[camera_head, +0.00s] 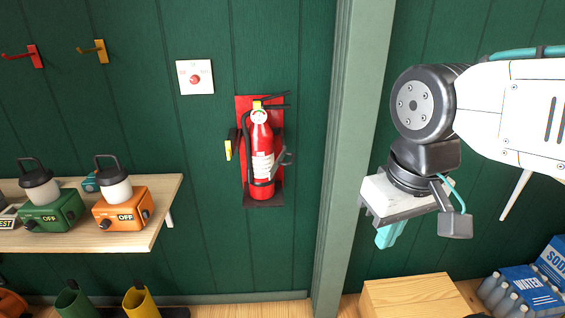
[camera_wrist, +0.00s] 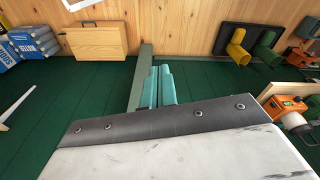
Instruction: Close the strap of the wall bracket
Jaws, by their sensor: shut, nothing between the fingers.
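The wall bracket (camera_head: 243,104) is a red back plate with a dark bottom ledge on the green wall. A red fire extinguisher (camera_head: 262,165) stands upright in it. A dark strap part with a yellow piece (camera_head: 228,149) sticks out at the bracket's left side. A grey curved piece (camera_head: 283,158) sticks out at its right. The strap does not appear to be fastened across the extinguisher's front; which piece is its catch I cannot tell. My gripper (camera_head: 385,238) is shut and empty, right of the post and well apart from the bracket. Its teal fingers show together in the wrist view (camera_wrist: 158,86).
A green post (camera_head: 346,150) stands between my gripper and the bracket. A shelf (camera_head: 160,195) with lanterns on green and orange boxes (camera_head: 124,212) is at left. A wooden box (camera_head: 415,296) and bottle packs (camera_head: 522,290) are on the floor below right.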

